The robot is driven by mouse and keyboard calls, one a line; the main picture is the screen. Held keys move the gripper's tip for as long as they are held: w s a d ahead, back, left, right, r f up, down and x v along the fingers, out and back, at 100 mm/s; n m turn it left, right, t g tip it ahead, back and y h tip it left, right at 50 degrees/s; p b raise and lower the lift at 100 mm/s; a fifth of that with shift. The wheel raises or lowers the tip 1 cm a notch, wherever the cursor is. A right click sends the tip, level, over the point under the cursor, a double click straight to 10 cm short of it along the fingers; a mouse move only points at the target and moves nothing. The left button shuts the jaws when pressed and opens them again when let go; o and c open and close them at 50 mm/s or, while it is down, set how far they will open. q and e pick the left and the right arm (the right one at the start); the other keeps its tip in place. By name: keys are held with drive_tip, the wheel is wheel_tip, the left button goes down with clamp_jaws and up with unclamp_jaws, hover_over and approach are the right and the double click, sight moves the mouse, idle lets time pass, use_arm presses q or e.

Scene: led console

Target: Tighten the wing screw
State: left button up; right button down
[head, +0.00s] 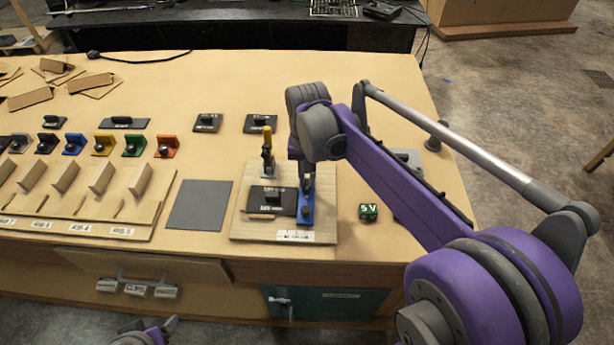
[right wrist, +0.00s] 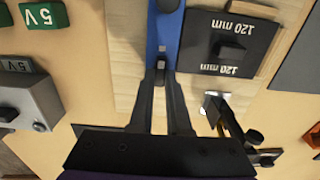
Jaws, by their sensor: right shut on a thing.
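My right gripper (head: 306,188) reaches down over the blue fixture bar (head: 306,212) on the wooden board (head: 240,231). In the right wrist view the blue bar (right wrist: 165,25) runs up from the fingertips, and my right gripper (right wrist: 163,72) is shut on a small part at its near end. That part is where the wing screw sits; the fingers hide most of it, and its turn angle cannot be told. A black 120 mm plate (right wrist: 229,42) lies beside the bar. Part of my left gripper (head: 147,331) shows low at the bottom edge, away from the board.
A yellow-tipped clamp (head: 267,150) stands on the board left of my right gripper. A green 5V block (head: 368,212) and a grey box (right wrist: 30,103) are to its right. A grey mat (head: 200,205) and coloured brackets (head: 134,145) lie left.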

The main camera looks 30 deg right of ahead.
sight(307, 183)
drive_tip(key=shift+r, duration=0.1)
idle(0.3)
drive_tip(key=c, duration=0.9)
unclamp_jaws()
drive_tip(key=shift+o, duration=0.2)
drive_tip(key=shift+r, duration=0.1)
wheel_tip(307, 183, up, 11)
drive_tip(key=shift+f+p, duration=0.2)
drive_tip(key=shift+p, duration=0.1)
